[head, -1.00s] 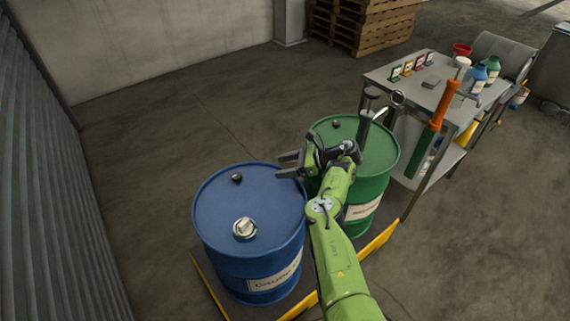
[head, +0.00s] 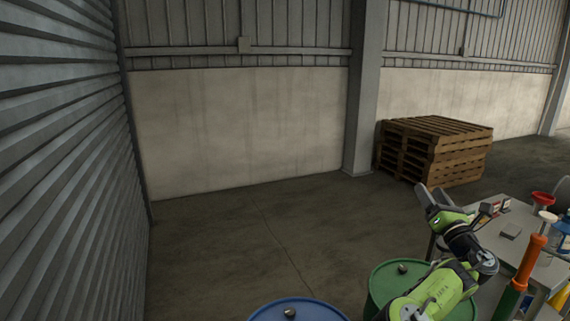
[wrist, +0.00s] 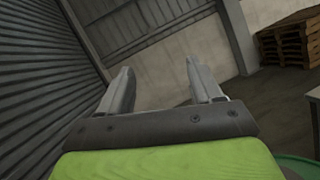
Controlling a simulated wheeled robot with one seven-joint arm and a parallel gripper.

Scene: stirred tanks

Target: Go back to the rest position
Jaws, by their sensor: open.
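My gripper (head: 428,197) is raised above the drums at the lower right of the head view, at the end of my green arm. In the wrist view my gripper (wrist: 160,85) has its two fingers wide apart with nothing between them. The fingers point towards the wall and the shutter. A blue drum (head: 310,310) shows only its top at the bottom edge. A green drum (head: 385,285) stands to its right, partly hidden behind my arm. A sliver of the green drum (wrist: 298,165) also shows in the wrist view.
A grey table (head: 490,240) on the right holds a red bowl (head: 542,198) and small items. An orange-handled tool (head: 530,260) stands upright at its front. Stacked wooden pallets (head: 435,150) stand by the pillar (head: 364,90). A corrugated shutter (head: 60,150) runs along the left. The floor between is clear.

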